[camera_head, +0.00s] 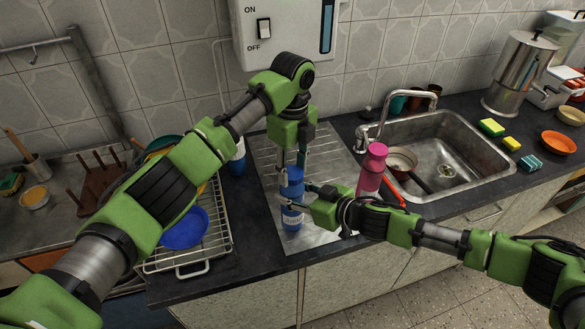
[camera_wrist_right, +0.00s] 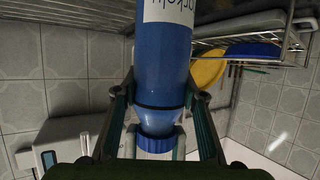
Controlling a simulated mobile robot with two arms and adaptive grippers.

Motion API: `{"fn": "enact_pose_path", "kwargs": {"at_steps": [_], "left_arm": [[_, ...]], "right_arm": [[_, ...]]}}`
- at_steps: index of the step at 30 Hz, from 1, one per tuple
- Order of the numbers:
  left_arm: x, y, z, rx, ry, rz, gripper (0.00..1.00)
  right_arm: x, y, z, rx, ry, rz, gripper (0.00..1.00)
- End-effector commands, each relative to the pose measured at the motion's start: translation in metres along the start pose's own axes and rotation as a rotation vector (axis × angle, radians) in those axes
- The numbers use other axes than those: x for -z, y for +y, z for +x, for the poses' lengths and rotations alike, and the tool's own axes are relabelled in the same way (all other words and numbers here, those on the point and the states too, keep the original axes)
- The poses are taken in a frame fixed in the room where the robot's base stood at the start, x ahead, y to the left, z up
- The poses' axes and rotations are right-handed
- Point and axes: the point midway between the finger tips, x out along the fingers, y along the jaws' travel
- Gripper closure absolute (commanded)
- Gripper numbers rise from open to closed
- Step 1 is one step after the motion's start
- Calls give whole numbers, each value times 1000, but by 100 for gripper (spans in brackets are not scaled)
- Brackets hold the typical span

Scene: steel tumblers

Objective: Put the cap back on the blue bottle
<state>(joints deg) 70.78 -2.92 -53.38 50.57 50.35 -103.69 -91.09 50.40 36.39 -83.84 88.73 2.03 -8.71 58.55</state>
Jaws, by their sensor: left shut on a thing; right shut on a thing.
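The blue bottle (camera_head: 292,218) stands upright on the steel drainboard (camera_head: 262,168) left of the sink. My right gripper (camera_head: 292,195) reaches in from the right and is shut around the bottle's upper body. In the right wrist view the blue bottle (camera_wrist_right: 163,65) appears upside down between the fingers, with a white label. My left gripper (camera_head: 291,165) points down over the bottle and is shut on the blue cap (camera_head: 291,176). The ribbed cap (camera_wrist_right: 158,135) lines up with the bottle's neck in the wrist view. I cannot tell whether it is fully seated.
A pink bottle (camera_head: 372,170) stands close to my right gripper. A wire rack (camera_head: 160,262) with a blue bowl (camera_head: 184,228) is at the left. A blue-and-white container (camera_head: 237,160) stands behind my left arm. The sink (camera_head: 455,150) is at the right.

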Motion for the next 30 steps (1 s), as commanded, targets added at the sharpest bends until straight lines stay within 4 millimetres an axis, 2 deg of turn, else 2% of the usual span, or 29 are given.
{"fn": "enact_pose_path", "kwargs": {"at_steps": [1, 2, 3, 14, 17, 25, 30], "left_arm": [[0, 0, 0, -1, 0, -1, 90], [0, 0, 0, -1, 0, -1, 59], [0, 0, 0, -1, 0, -2, 48], [0, 0, -1, -1, 0, -4, 47], [0, 0, -7, 0, 0, -4, 47], [0, 0, -41, 1, -1, -4, 47], [0, 0, -45, -1, 0, -4, 47]], "right_arm": [[-1, -1, 0, 2, -1, 1, 100], [-1, -1, 0, 2, -1, 1, 100], [-1, -1, 0, 2, -1, 1, 100], [-1, -1, 0, 2, -1, 2, 100], [-1, -1, 0, 2, -1, 2, 100], [-1, -1, 0, 1, -1, 2, 100], [-1, -1, 0, 1, -1, 2, 100]]}}
